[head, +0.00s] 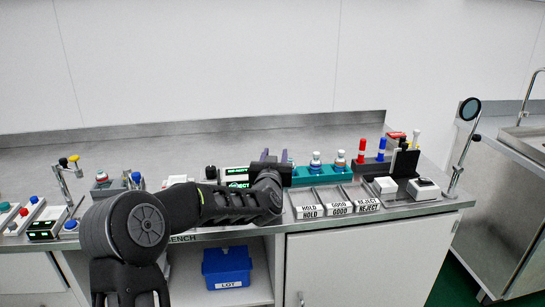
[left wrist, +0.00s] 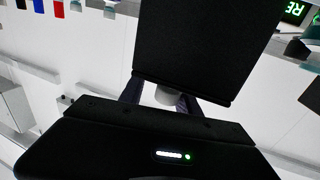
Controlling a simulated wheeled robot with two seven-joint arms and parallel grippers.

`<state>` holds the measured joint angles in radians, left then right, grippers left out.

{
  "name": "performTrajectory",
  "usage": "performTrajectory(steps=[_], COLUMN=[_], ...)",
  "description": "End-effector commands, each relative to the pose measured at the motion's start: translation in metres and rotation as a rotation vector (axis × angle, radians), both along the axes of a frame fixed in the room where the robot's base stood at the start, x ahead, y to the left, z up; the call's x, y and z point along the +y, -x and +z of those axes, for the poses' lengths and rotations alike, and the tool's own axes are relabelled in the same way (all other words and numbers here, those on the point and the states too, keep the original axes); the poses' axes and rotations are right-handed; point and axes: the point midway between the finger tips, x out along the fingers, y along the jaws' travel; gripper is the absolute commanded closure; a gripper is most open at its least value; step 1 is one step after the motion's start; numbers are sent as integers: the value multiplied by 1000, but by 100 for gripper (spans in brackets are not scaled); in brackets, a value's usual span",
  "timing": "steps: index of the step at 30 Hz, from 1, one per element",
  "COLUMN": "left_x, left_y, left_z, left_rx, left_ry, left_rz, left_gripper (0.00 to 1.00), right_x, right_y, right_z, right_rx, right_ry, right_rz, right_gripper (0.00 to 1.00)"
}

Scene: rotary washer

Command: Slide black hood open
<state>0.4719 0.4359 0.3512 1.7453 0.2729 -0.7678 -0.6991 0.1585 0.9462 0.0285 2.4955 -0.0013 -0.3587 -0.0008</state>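My left gripper (head: 274,159) reaches over the bench from the left, its two dark fingers spread apart. In the left wrist view, a large flat black panel, which looks like the black hood (left wrist: 195,48), fills the middle. A pale grey knob (left wrist: 168,97) shows at the panel's lower edge, between the dark fingers of the left gripper (left wrist: 160,101). The fingers stand apart on either side of it; I cannot tell whether they touch it. In the head view my gripper and forearm cover this spot, so the hood cannot be made out there. My right gripper is not in view.
A teal rack (head: 321,176) with vials stands right of my gripper. HOLD, GOOD and REJECT trays (head: 338,207) lie in front of it. An upright black panel (head: 405,163) and a magnifier (head: 469,109) stand farther right. A blue LOT bin (head: 227,266) sits below.

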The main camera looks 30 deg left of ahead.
Motion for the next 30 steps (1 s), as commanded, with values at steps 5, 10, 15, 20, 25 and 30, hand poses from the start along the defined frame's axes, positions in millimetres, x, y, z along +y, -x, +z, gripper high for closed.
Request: performTrajectory(steps=[5, 10, 15, 20, 25, 30], left_x=[1, 1, -4, -13, -24, -28], left_y=[0, 1, 12, 34, 59, 72], left_z=[-1, -1, -1, -1, -1, -1], left_rx=[1, 1, 0, 0, 0, -1], left_ry=[0, -1, -1, -3, -1, -1], left_rz=[2, 2, 1, 1, 0, 1], left_gripper=[54, 54, 54, 54, 54, 54], right_x=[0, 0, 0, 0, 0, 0], right_y=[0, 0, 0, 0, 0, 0], right_z=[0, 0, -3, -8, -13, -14], right_rx=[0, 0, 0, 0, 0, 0], right_ry=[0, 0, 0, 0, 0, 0], right_rz=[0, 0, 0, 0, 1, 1], right_gripper=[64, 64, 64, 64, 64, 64])
